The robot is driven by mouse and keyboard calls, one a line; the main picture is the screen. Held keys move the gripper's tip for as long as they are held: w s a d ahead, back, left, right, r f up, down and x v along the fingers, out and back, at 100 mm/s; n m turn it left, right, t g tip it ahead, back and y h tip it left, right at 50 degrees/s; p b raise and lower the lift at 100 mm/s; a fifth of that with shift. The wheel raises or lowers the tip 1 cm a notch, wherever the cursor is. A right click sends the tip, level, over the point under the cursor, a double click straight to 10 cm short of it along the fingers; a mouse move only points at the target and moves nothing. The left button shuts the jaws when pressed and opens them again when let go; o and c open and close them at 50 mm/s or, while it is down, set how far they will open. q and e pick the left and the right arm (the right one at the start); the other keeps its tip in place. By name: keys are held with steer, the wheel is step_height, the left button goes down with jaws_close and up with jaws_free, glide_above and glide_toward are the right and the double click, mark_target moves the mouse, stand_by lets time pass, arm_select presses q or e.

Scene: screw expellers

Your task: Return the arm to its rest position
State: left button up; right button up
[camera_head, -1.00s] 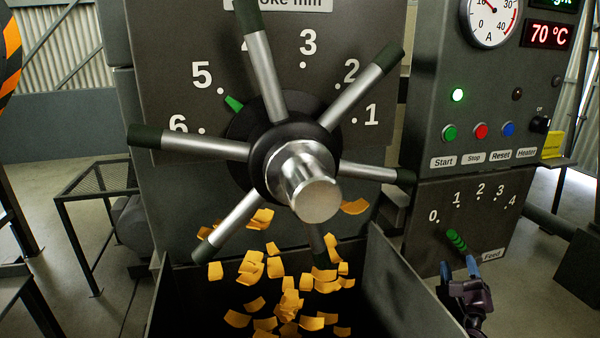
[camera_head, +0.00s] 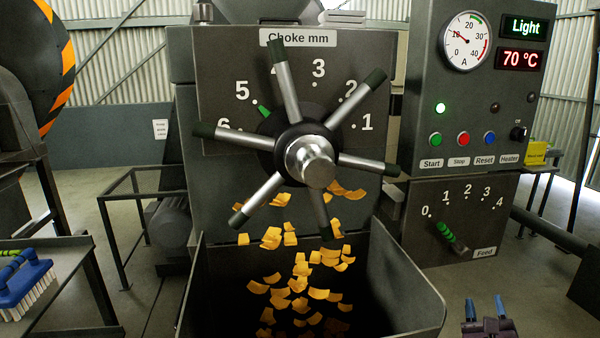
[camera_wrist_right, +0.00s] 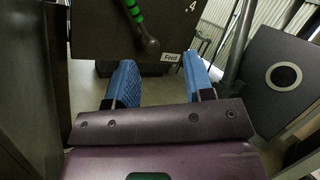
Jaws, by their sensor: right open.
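My right gripper (camera_head: 485,308) is at the bottom right of the head view, its two blue fingers spread apart and empty. It is below and apart from the green feed lever (camera_head: 452,238), which points between the 0 and 1 marks. In the right wrist view the open fingers (camera_wrist_right: 160,85) show with nothing between them, and the feed lever (camera_wrist_right: 137,22) is beyond them at the top. My left gripper is not in view.
The choke handwheel (camera_head: 308,158) stands over an open bin (camera_head: 412,285), with yellow flakes (camera_head: 300,275) falling. The control panel (camera_head: 478,95) shows a lit green lamp, "Light" and 70 °C. A table with a blue brush (camera_head: 25,285) is at left.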

steer(key=s+a+f+m+g+y, duration=0.2)
steer(key=s+a+f+m+g, duration=0.15)
steer(key=s+f+m, duration=0.4)
steer(key=s+a+f+m+g+y, duration=0.1)
steer(key=s+a+f+m+g, duration=0.25)
steer(key=f+m, duration=0.6)
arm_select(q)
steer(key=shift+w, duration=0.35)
arm_select(e)
steer(key=s+a+f+m+g+y, duration=0.1)
steer(key=s+a+m, duration=0.3)
steer(key=m, duration=0.6)
steer(key=s+a+f+m+g+y, duration=0.1)
steer(key=s+a+f+m+y, duration=0.2)
steer(key=s+m, duration=0.6)
steer(key=shift+a+m+y, duration=0.4)
steer(key=shift+a, duration=0.5)
steer(key=shift+f, duration=0.1)
